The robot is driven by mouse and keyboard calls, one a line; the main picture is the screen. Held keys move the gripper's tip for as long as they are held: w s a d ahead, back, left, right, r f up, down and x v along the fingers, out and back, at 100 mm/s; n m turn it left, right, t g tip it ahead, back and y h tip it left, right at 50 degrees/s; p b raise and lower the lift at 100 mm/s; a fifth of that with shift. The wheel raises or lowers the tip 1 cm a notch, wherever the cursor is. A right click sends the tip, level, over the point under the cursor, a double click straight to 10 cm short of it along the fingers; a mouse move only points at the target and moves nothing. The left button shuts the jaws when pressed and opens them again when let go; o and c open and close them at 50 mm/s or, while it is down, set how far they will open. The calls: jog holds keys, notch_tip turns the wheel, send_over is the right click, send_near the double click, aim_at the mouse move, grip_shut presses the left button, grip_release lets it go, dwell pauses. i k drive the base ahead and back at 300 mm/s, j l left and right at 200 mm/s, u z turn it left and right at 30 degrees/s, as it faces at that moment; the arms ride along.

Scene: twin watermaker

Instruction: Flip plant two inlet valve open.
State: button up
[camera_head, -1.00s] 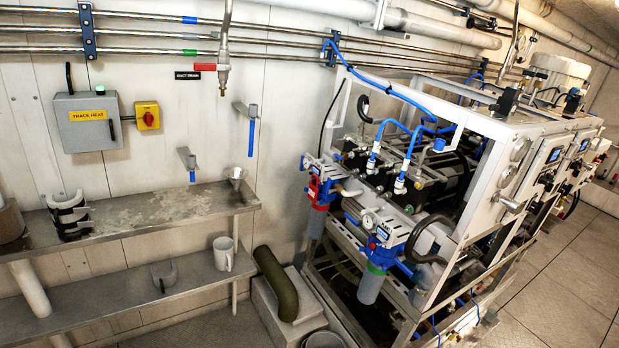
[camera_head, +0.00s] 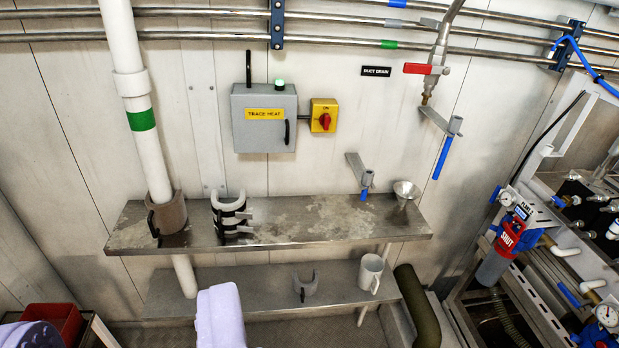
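Two blue-handled levers on grey metal brackets are on the wall: one with a long handle (camera_head: 442,157) below the pipe fitting, one with a short blue end (camera_head: 363,194) further left above the shelf. At the right edge is a blue-and-grey filter unit (camera_head: 498,255) with a red tag (camera_head: 510,235) reading SHUT and a small plate above it starting with PLANT, its number too small to be sure of. A second blue unit (camera_head: 597,335) is cut off at the lower right. I cannot tell which is the plant two inlet valve. My gripper is not in view.
A steel shelf (camera_head: 290,235) and a lower shelf (camera_head: 240,295) run along the wall, with a mug (camera_head: 371,273) and funnel (camera_head: 404,192). A trace heat box (camera_head: 264,118) hangs above. A green hose (camera_head: 417,310) and lavender towel (camera_head: 219,318) are low in front.

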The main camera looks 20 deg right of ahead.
aim_at(533, 242)
jog(key=i+j+z, duration=0.1)
jog(key=z, duration=0.3)
jog(key=i+j+z, duration=0.2)
jog(key=z, duration=0.25)
jog(key=i+j+z, duration=0.15)
jog(key=z, duration=0.25)
jog(key=j+z, duration=0.5)
jog(key=z, duration=0.25)
jog(key=k+j+z, duration=0.15)
jog(key=z, duration=0.2)
